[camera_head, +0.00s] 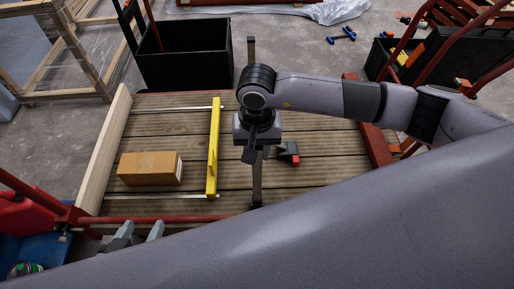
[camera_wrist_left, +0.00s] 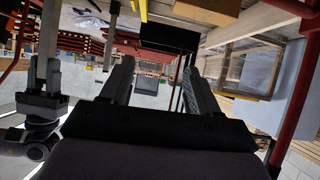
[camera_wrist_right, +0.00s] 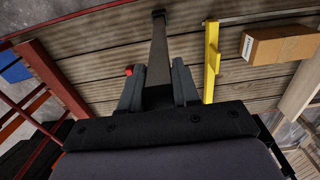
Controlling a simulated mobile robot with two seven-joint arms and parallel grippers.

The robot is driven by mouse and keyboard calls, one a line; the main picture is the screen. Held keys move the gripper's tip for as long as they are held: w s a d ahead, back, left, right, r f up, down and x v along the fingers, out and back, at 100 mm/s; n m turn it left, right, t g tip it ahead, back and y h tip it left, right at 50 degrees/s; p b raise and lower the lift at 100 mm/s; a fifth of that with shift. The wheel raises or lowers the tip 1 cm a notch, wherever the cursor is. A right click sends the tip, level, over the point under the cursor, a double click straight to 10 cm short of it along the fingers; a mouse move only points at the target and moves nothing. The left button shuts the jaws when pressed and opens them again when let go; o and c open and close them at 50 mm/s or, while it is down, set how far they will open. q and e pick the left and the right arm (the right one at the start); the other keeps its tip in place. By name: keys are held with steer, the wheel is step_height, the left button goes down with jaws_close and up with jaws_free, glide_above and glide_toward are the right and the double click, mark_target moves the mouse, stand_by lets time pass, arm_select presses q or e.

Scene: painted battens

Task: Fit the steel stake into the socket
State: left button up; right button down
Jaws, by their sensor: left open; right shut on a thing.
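The steel stake (camera_head: 257,182) is a long, flat grey bar. My right gripper (camera_head: 256,148) is shut on it over the plank deck, and the stake sticks out on both sides of the jaws. The stake also shows in the right wrist view (camera_wrist_right: 159,50), running away from the right gripper (camera_wrist_right: 158,92). A small black fitting (camera_head: 257,205), perhaps the socket, shows at the stake's near end by the deck edge. I cannot tell whether the stake is inside it. My left gripper (camera_head: 138,232) is open and empty near the red rail, its fingers apart in the left wrist view (camera_wrist_left: 160,85).
A yellow batten (camera_head: 213,150) stands on the plank deck (camera_head: 340,150), with a cardboard box (camera_head: 150,168) to its left. A small black and red object (camera_head: 289,154) lies right of the stake. A black bin (camera_head: 185,55) stands behind the deck.

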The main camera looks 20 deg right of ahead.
arm_select(q)
steer(key=shift+d+f, duration=0.1)
arm_select(e)
steer(key=shift+f, duration=0.25)
arm_select(q)
steer(key=shift+w+b, duration=0.1)
steer(key=shift+b, duration=0.2)
arm_select(e)
steer(key=shift+f, duration=0.1)
arm_select(q)
steer(key=shift+w+d+r, duration=0.1)
steer(key=shift+d+r, duration=0.1)
steer(key=shift+d, duration=0.15)
arm_select(e)
steer(key=shift+f, duration=0.3)
steer(key=c, duration=0.8)
jaws_free()
steer(key=shift+r, duration=0.1)
arm_select(q)
steer(key=shift+r, duration=0.2)
arm_select(e)
steer(key=shift+o, duration=0.3)
